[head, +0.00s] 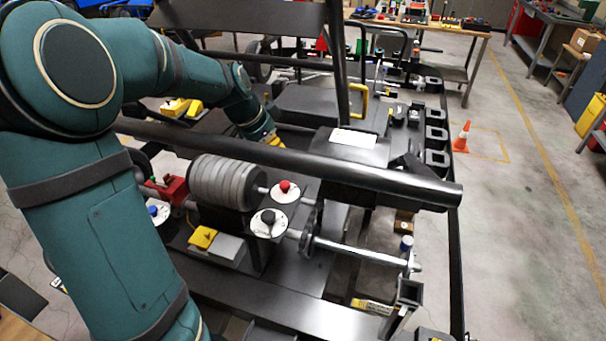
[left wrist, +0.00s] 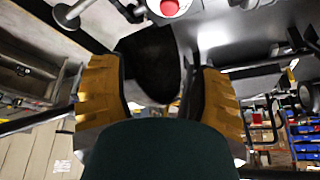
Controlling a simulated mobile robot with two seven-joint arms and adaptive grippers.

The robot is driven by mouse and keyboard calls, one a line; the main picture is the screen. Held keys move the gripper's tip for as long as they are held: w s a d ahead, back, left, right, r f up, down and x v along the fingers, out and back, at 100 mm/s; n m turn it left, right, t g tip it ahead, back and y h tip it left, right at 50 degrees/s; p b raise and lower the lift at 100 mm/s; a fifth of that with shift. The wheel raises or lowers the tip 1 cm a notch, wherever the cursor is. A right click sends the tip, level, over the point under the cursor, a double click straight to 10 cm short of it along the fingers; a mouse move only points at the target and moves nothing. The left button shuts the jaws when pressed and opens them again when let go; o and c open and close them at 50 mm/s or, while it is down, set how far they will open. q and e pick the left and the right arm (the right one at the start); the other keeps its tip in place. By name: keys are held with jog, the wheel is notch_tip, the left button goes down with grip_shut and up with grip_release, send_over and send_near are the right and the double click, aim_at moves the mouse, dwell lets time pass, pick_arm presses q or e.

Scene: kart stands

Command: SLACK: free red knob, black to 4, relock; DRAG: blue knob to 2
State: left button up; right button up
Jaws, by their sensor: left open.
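In the head view a red knob (head: 285,186) sits on a white dial plate beside a grey ribbed cylinder (head: 226,182). A black knob (head: 268,217) sits on a second white dial plate just below it. A blue knob (head: 153,210) on a white dial shows at the left, partly behind my arm. My left gripper (head: 272,141) is beyond the long black bar, mostly hidden by it. In the left wrist view its two yellow fingers (left wrist: 155,92) are apart with nothing held between them. The red knob (left wrist: 169,7) shows at the top edge there. Dial numbers are too small to read.
A yellow block (head: 203,238) sits left of the black knob, and a silver shaft (head: 360,254) runs right. Another blue-capped part (head: 406,243) stands at right. An orange cone (head: 462,137) stands on open floor.

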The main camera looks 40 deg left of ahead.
aim_at(284, 185)
pick_arm(q)
jog(key=w+f, duration=0.1)
jog(key=f, duration=0.3)
jog(key=w+f, duration=0.1)
jog(key=f, duration=0.4)
jog(key=w+f, duration=0.1)
jog(key=f, duration=0.4)
jog(key=shift+a, duration=0.15)
pick_arm(e)
jog(key=s, duration=0.3)
jog(key=shift+s+f+m+g, duration=0.15)
jog(key=shift+f+m+g, duration=0.15)
jog(key=shift+g, duration=0.1)
pick_arm(q)
grip_shut()
